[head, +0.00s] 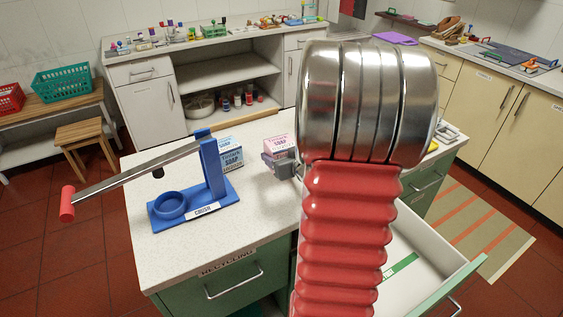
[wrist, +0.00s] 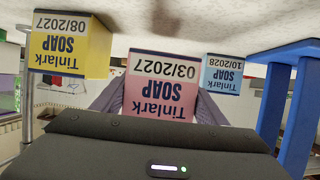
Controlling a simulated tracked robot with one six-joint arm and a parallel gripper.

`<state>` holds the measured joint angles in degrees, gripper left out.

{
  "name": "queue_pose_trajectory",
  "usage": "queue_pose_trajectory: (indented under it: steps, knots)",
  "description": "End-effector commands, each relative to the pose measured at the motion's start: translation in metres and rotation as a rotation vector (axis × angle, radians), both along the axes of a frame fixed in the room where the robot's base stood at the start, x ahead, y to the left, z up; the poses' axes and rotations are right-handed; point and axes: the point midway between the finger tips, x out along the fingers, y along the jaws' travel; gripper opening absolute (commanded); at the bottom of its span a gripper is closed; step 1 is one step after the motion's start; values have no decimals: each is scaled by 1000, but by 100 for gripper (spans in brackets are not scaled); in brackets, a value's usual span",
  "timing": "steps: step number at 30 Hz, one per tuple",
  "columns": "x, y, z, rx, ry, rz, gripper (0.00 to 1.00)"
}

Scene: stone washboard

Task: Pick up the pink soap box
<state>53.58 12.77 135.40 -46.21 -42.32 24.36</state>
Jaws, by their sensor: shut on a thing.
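The pink soap box (head: 277,143) is near the middle of the white counter in the head view. It also shows upside down in the middle of the wrist view (wrist: 158,88), marked Tinlark SOAP 03/2027. My gripper (head: 280,162) is shut on it, with one grey-purple finger on each side in the wrist view. I cannot tell for sure whether the box touches the counter. My red ribbed arm and its metal joint hide the counter to the right of the box in the head view.
A blue soap box (head: 232,153) stands left of the pink one. A blue can crusher (head: 215,185) with a long red-tipped lever stands further left. A yellow soap box (wrist: 70,45) is close by in the wrist view. A drawer (head: 430,250) is open at the lower right.

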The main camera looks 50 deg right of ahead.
Motion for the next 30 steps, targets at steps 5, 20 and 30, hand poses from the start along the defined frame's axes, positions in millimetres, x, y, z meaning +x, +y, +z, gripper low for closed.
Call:
queue_pose_trajectory:
  steps: [5, 20, 30]
  knots:
    - [0, 0, 30, -6, -4, 2, 34]
    - [0, 0, 60, -1, -1, 0, 34]
    - [0, 0, 60, -1, -1, 0, 34]
